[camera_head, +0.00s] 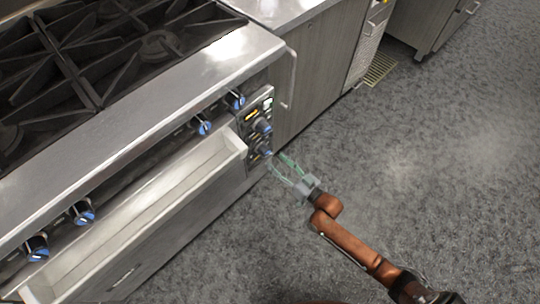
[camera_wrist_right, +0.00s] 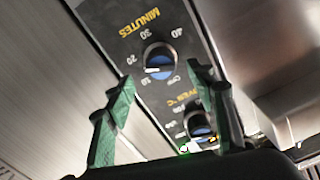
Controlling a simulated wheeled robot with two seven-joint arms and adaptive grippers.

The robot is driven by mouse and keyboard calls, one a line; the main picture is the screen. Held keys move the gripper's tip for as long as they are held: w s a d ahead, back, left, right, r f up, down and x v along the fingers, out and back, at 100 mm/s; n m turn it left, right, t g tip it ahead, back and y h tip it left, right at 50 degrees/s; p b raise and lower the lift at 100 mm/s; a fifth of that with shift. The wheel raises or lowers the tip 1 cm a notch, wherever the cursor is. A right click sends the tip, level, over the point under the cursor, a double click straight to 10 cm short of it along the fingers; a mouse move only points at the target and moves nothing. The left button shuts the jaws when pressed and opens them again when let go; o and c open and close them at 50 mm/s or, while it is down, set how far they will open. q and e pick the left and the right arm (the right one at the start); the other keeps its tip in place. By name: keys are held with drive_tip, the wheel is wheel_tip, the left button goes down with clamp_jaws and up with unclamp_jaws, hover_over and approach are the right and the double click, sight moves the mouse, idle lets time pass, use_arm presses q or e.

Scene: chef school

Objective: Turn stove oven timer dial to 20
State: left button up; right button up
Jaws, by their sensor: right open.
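The timer dial (camera_wrist_right: 159,60) is a blue-faced round knob with a black rim on a dark panel marked MINUTES, seen upside down in the right wrist view. Its white mark points left, toward the side with 10 and 20. In the head view it is the lower knob (camera_head: 264,150) on the stove's control panel. My right gripper (camera_head: 277,160) is open in front of this knob. Its green fingers (camera_wrist_right: 160,74) appear on either side of the dial in the wrist view; I cannot tell whether they touch it. My left gripper is not in view.
The oven temperature dial (camera_wrist_right: 200,125) sits beside the timer dial on the same panel. Several blue burner knobs (camera_head: 203,125) line the stove front. An open drawer-like metal tray (camera_head: 150,215) juts out left of the panel. Grey floor (camera_head: 400,170) at right is clear.

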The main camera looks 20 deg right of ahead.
drive_tip(key=shift+v, duration=2.75)
